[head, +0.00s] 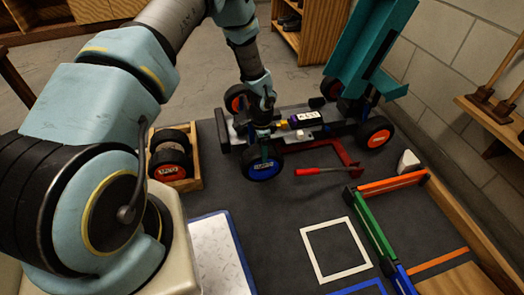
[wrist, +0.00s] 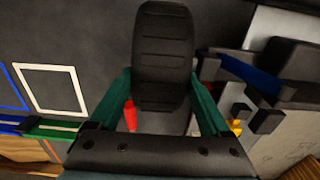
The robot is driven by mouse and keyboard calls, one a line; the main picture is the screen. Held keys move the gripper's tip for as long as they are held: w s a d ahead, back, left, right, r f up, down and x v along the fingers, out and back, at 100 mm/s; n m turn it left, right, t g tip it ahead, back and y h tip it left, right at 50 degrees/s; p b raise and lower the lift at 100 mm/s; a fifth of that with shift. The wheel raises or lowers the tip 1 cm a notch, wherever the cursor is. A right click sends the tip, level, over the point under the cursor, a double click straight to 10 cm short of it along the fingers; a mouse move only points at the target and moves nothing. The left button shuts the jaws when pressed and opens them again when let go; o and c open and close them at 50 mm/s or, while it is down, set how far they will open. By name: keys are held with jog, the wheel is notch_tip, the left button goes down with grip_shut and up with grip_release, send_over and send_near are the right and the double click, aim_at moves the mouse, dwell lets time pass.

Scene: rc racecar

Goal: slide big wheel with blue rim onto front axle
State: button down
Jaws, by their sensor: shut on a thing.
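The big wheel with blue rim (head: 262,170) stands upright at the near front corner of the car chassis (head: 312,131). My gripper (head: 264,152) is shut on it from above. In the wrist view, the black tread of the wheel (wrist: 163,45) sits between the two green fingers of my gripper (wrist: 162,85). The front axle is hidden behind the wheel and gripper, so I cannot tell whether the wheel is around it or beside it. Wheels with orange rims are on the car, including one at the right (head: 375,133).
A wooden box (head: 195,183) with spare wheels lies left of the car. A red-handled tool (head: 318,170) is right of the held wheel. A teal tower (head: 370,45) stands behind the car. A white square outline (head: 336,249) marks clear mat in front.

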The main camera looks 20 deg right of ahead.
jog(key=shift+w+d, duration=0.2)
jog(key=shift+w, duration=1.45)
grip_release()
notch_tip(320, 180, up, 11)
jog(key=p, duration=0.3)
jog(key=shift+f, duration=0.1)
